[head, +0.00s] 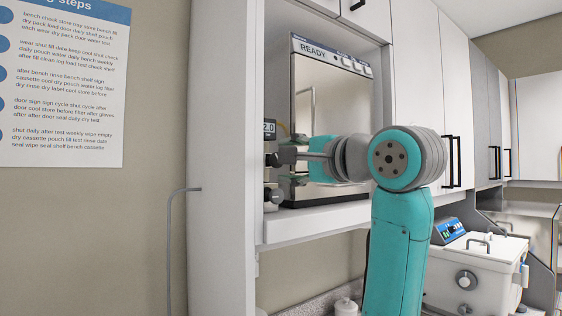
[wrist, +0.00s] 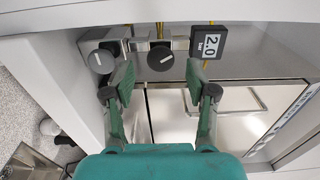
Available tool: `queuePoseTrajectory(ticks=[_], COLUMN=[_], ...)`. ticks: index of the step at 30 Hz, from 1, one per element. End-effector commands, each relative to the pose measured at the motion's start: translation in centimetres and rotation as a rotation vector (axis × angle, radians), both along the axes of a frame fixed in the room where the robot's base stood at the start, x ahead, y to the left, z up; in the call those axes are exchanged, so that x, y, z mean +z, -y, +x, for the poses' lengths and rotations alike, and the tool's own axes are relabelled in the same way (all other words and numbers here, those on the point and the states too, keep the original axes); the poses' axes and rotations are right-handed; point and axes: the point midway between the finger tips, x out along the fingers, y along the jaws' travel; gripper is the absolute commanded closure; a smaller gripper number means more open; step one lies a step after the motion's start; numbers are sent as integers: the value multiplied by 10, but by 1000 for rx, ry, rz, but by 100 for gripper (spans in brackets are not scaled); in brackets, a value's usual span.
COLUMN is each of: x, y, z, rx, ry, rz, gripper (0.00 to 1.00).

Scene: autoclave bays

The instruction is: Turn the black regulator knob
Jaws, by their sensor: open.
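A small display (wrist: 208,43) reads 2.0 bar beside the knobs. The steel autoclave door (head: 318,105), under a READY panel, is close behind my gripper. The white cabinet side wall (head: 225,150) and the shelf edge (head: 315,223) bound the bay.

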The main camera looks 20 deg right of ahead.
Motion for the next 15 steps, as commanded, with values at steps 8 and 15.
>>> queuePoseTrajectory(ticks=[8,15], x=[0,0], y=[18,26], z=[-53,-77], rx=[-3,-1], ry=[3,-1], rz=[-1,0], gripper=[43,43])
